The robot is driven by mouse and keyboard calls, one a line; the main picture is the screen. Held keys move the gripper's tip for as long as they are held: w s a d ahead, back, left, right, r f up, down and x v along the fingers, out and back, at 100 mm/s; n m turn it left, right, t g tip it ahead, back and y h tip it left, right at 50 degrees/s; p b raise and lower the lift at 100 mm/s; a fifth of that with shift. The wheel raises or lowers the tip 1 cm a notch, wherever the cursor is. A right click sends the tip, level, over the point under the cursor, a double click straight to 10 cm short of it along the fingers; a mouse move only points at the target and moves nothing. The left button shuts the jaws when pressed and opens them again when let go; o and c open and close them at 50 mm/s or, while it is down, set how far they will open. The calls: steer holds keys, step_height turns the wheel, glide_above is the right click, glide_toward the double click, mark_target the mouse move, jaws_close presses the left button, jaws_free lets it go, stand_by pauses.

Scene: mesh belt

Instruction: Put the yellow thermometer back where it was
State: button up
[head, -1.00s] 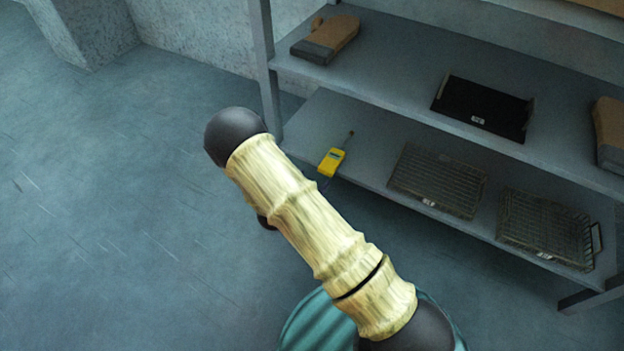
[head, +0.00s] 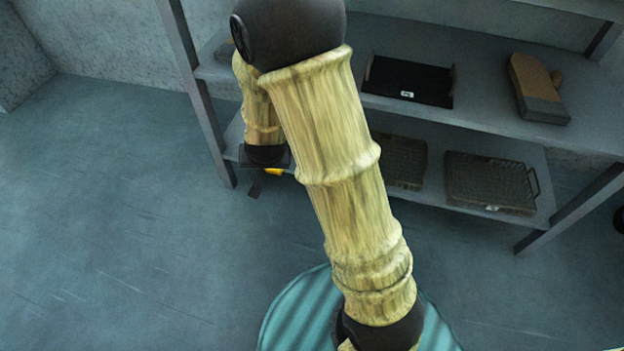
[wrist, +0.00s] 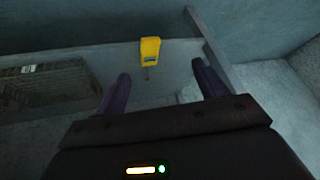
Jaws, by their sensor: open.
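The yellow thermometer (wrist: 150,51) lies at the front edge of the lower shelf (wrist: 185,58) in the wrist view, its thin dark probe pointing down the picture. My gripper (wrist: 160,84) is open, its two purple fingers apart and nothing between them. The thermometer shows ahead of the fingertips, in line with the gap, and I see no contact. In the head view my arm hides most of the thermometer; only a yellow sliver (head: 274,171) shows below my wrist, beside a dark finger of my gripper (head: 256,187).
Wire baskets stand on the lower shelf, one (head: 490,184) to the right and one (head: 407,162) partly behind my arm. The upper shelf holds a black tray (head: 408,82) and a brown mitt (head: 538,90). A shelf post (head: 200,100) stands left of my wrist. Floor in front is clear.

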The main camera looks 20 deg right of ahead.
steer(key=s+d+r+n+g, duration=0.1)
steer(key=s+d+r, duration=0.2)
steer(key=s, duration=0.4)
steer(key=s+d+r+n+g, duration=0.2)
steer(key=s+d+r, duration=0.2)
steer(key=s, duration=0.4)
steer(key=shift+r+n, duration=0.3)
steer(key=shift+r, duration=0.3)
steer(key=shift+d, duration=0.1)
